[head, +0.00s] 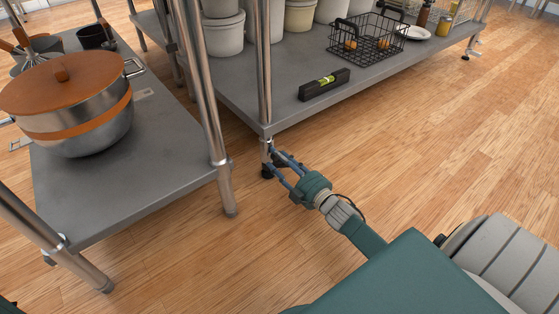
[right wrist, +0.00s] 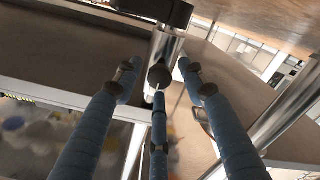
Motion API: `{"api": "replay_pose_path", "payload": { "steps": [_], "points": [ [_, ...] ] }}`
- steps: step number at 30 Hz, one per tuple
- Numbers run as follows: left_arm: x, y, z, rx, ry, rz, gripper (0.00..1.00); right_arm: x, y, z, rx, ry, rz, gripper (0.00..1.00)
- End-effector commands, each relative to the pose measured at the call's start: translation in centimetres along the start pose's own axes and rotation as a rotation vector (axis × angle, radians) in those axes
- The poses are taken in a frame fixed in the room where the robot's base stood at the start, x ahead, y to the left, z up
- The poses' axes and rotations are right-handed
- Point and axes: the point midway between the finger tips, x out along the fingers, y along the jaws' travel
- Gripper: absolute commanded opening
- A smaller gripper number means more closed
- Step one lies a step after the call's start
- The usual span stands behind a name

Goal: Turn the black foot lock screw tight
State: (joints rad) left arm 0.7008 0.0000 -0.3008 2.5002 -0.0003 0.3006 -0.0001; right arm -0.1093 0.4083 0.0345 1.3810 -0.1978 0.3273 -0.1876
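The black foot lock screw (right wrist: 160,77) is a round dark knob on the shiny metal leg (right wrist: 166,50) in the right wrist view. In the head view, the black foot (head: 267,171) stands at the bottom of the shelf's near corner leg, and the screw itself is not clear there. My right gripper (head: 274,161) is at this leg, just above the floor. Its blue fingers (right wrist: 160,85) are spread apart on both sides of the screw, with a third finger below it in the picture. I cannot tell whether any finger touches the screw. My left gripper is not in view.
A grey shelf (head: 290,110) carries a black spirit level (head: 323,85), a wire basket (head: 367,40) and several pale pots. A left shelf (head: 110,195) with a lidded pot (head: 75,115) stands close by; its leg (head: 224,180) is near my gripper. The wooden floor at right is free.

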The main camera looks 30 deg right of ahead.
Motion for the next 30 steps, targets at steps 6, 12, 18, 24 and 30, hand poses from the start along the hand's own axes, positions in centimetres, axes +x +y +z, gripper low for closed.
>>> {"api": "replay_pose_path", "payload": {
  "steps": [6,12,18,24,30],
  "points": [
    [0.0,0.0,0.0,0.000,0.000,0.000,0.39,0.0,0.0,0.0,0.000,0.000,0.000,0.00],
    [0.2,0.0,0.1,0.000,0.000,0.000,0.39,0.0,0.0,0.0,0.009,0.000,0.000,0.00],
    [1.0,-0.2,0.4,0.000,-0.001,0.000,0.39,0.0,0.1,-0.1,0.069,-0.001,0.000,0.00],
    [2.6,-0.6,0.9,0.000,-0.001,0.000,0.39,0.0,0.2,-0.3,0.202,-0.001,-0.001,0.00],
    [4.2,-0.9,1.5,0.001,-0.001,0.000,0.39,0.0,0.3,-0.3,0.385,-0.001,-0.001,0.00]
  ]
}}
